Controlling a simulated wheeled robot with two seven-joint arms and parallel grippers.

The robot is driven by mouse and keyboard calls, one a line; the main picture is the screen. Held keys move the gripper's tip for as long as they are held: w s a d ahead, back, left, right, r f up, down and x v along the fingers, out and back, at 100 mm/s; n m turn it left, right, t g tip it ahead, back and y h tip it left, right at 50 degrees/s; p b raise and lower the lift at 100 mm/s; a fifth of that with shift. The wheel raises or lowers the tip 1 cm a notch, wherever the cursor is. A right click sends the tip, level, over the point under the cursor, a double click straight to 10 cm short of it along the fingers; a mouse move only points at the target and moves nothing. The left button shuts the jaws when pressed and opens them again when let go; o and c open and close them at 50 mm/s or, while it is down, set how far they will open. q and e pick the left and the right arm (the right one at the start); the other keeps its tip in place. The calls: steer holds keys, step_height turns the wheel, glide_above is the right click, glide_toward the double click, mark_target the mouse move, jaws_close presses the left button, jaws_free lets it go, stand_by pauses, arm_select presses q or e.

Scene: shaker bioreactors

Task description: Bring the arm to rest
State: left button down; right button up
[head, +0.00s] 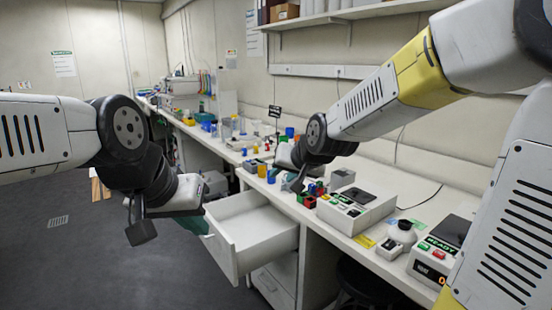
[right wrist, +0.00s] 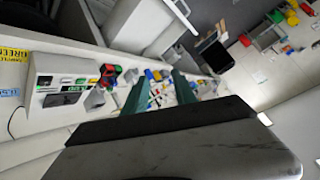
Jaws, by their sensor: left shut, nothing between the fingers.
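My left arm reaches in from the left in the head view. Its gripper (head: 197,223) hangs low beside the open drawer, with teal fingers partly hidden behind the wrist; it is shut and empty. My right arm comes in from the upper right and extends over the bench. Its gripper (head: 292,183) is small and partly hidden there, near the coloured blocks. In the right wrist view, the two green fingers of the right gripper (right wrist: 160,88) stand apart with a clear gap, and no object is seen held between them.
A white drawer (head: 255,225) stands open below the bench (head: 350,240). Red, green and blue blocks (head: 312,193) sit near a white device (head: 355,208). A device reading READY (head: 432,262) is at the right. Bottles and equipment line the far bench. The floor (head: 60,260) at left is clear.

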steer(key=s+d+g+h, duration=0.1)
steer(key=s+d, duration=0.5)
steer(key=s, duration=0.5)
steer(key=s+d+g+h, duration=0.1)
steer(key=s+d+g, duration=0.1)
steer(key=s+d, duration=0.4)
steer(key=s, duration=0.5)
steer(key=shift+s+d+n, duration=0.15)
steer(key=shift+n, duration=0.25)
